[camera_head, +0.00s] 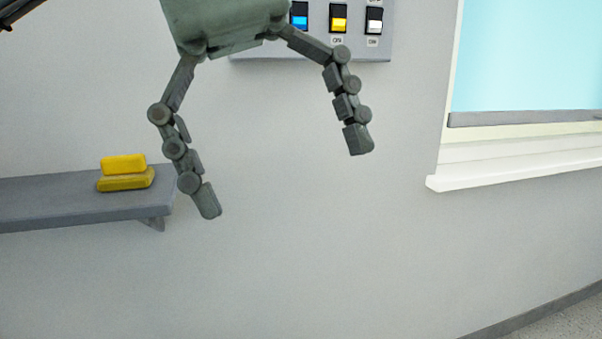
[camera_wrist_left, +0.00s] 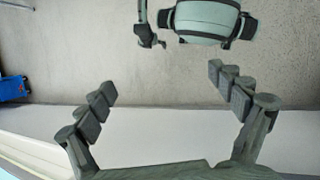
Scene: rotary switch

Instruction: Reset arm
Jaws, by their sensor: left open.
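My left gripper (camera_head: 283,172) hangs down in the upper middle of the head view, its two jointed fingers spread wide with nothing between them. It stands in front of the wall and hides part of a grey switch panel (camera_head: 383,48). Blue (camera_head: 299,17), yellow (camera_head: 338,19) and white (camera_head: 374,20) switches show on the panel, cut by the top edge. No rotary knob can be made out. In the left wrist view the fingers of the left gripper (camera_wrist_left: 160,82) are also apart and empty.
A window with a white sill (camera_head: 520,167) is at the right. A blue object (camera_wrist_left: 13,88) is at the left wrist view's left edge. The wall below the gripper is bare.

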